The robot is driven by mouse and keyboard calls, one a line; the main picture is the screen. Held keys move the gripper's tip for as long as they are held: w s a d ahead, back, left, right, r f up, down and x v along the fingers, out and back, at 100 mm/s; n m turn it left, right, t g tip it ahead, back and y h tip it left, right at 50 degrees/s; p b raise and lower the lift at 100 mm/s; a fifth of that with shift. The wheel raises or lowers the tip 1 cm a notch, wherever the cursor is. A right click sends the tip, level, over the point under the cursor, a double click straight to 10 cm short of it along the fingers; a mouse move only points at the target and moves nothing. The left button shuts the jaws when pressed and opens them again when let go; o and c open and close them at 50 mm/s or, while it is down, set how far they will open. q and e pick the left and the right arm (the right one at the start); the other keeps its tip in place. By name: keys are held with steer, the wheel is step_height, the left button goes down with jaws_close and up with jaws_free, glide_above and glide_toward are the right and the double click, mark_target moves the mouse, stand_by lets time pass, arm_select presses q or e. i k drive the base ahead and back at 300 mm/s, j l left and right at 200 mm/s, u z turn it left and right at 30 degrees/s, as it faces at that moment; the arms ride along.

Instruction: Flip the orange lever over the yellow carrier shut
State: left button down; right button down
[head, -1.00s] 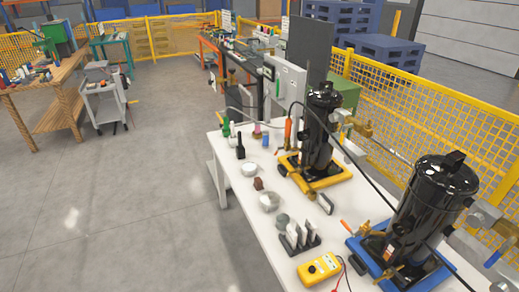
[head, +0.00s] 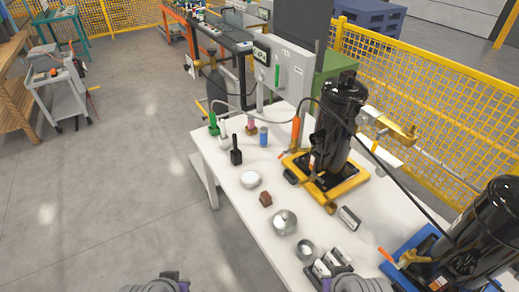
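The orange lever (head: 295,132) stands roughly upright at the left of the black compressor (head: 340,120). Its lower end meets a small brass-coloured part. The compressor sits on the yellow carrier (head: 348,187) on the white table. Parts of my two arms show at the bottom edge, well apart from the lever: the left gripper (head: 168,284) over the floor side and the right gripper (head: 358,284) by the table's near part. Both are cut off by the frame, and their fingers cannot be made out.
The white table (head: 235,185) holds a black bottle-like item (head: 236,152), a blue can (head: 263,136), bowls (head: 284,222) and a small rack (head: 330,262). A second compressor stands on a blue carrier (head: 400,262) at right. A black hose arches past the first compressor.

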mark_target(289, 150)
steer(key=i+j+u, duration=0.1)
steer(key=i+j, duration=0.2)
steer(key=i, duration=0.15)
steer(key=i+j+u, duration=0.1)
steer(key=i+j, duration=0.2)
steer(key=i, duration=0.2)
